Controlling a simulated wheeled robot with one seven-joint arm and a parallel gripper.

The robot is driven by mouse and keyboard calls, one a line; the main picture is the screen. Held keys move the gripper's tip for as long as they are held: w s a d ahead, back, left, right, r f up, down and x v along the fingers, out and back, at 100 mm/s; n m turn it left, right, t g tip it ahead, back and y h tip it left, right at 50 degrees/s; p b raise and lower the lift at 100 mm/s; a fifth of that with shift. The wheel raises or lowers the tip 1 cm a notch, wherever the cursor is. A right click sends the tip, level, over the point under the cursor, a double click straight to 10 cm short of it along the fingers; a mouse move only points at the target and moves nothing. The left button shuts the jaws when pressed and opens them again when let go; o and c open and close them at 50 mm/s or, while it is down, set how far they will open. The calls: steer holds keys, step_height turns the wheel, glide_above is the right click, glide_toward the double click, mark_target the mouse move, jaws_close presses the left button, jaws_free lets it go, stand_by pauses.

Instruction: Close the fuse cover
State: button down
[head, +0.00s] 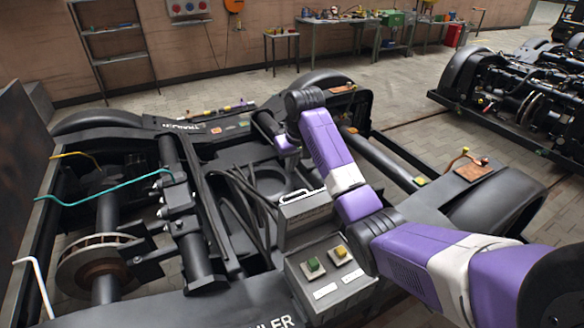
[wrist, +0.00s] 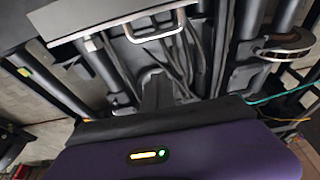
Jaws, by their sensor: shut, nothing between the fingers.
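The fuse cover (head: 308,213) is a grey panel in the middle of the bogie in the head view. It looks raised, with a pale bar handle (head: 296,196) along its upper edge; its exact angle is hard to tell. In the wrist view the cover (wrist: 82,17) is a light grey strip at the top left, with the metal handle (wrist: 153,27) beside it. My gripper (head: 290,166) is shut and empty, beyond the cover and apart from it. In the wrist view my gripper's dark end (wrist: 160,100) shows below the handle, without touching it.
A control box (head: 330,280) with a green and a yellow button stands just in front of the cover. Dark cables (head: 240,195) run left of it. A brake disc (head: 95,265) and a teal cable (head: 100,190) lie farther left. Another bogie (head: 510,95) stands at the right.

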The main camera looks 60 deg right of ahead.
steer(key=x, duration=0.8)
steer(key=shift+s+a+r+p, duration=0.15)
steer(key=shift+s+a+p, duration=0.35)
steer(key=shift+s, duration=0.4)
steer(key=shift+s+a+r+p, duration=0.1)
steer(key=shift+s+a+p, duration=0.2)
steer(key=shift+s+a, duration=0.5)
steer(key=shift+s+d, duration=0.1)
steer(key=shift+d, duration=0.05)
steer(key=shift+s, duration=0.1)
